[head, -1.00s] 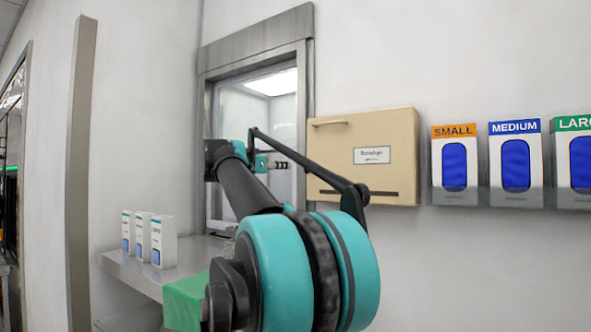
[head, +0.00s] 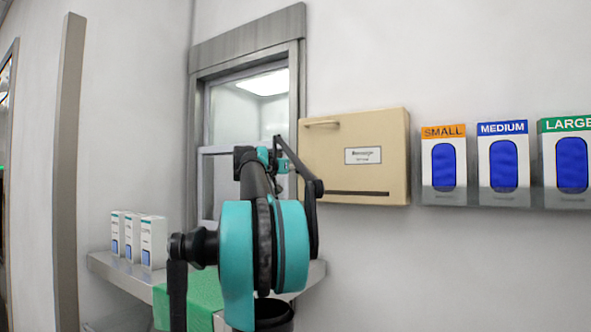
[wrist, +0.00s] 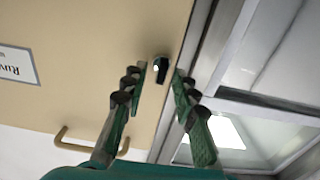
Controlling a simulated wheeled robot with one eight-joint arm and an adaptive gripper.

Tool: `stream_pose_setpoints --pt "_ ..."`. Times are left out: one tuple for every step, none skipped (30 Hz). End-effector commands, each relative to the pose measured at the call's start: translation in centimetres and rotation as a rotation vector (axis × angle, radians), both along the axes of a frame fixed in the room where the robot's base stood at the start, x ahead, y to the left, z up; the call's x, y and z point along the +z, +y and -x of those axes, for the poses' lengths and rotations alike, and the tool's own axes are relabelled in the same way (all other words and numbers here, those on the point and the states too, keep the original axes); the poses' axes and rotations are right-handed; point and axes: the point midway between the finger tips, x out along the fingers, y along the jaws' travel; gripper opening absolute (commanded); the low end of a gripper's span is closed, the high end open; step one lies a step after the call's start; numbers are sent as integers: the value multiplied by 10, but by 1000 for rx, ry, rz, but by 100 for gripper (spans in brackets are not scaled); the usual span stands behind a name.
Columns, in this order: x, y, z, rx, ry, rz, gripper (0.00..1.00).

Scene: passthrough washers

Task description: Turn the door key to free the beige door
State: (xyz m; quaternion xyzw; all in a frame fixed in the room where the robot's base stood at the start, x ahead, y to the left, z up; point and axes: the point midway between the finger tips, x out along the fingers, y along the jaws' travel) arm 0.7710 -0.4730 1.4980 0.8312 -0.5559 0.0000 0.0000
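The beige door (head: 390,132) is a flat wall-box front with a white label, a bar handle and a dark slot; it looks shut. It also fills the left of the wrist view (wrist: 95,55). The door key (wrist: 161,69) is a small dark piece with a shiny spot, near the door's edge beside the metal frame. My gripper (wrist: 159,78) is open, with one fingertip on each side of the key in the picture. I cannot tell whether either finger touches it. In the head view my gripper (head: 281,158) is by the door's left edge, and the key cannot be made out.
A metal-framed window (head: 222,125) is directly left of the door. Below it, a metal shelf (head: 122,268) holds several small white boxes (head: 152,242) and a green item (head: 200,295). Glove dispensers (head: 445,165) hang to the right. The wall below the door is clear.

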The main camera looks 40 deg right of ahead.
Motion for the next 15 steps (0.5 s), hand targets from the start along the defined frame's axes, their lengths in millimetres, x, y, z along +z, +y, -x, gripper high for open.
stream_pose_setpoints --pt "0 -1 0 0 0 0 28" --pt "0 -1 0 0 0 0 28" --pt "0 -1 0 0 0 0 28" --pt "0 0 0 0 0 0 28" --pt "0 0 0 1 0 0 28" --pt "0 0 0 0 0 0 28" --pt "0 0 0 1 0 0 28" --pt "0 0 0 1 0 0 25" --pt "0 0 0 1 0 0 20" --pt "0 0 0 1 0 0 16" --pt "0 0 0 1 0 0 12" --pt "0 0 0 1 0 0 7" --pt "0 0 0 1 0 0 4" --pt "0 0 0 1 0 0 0" --pt "0 0 0 1 0 0 0"
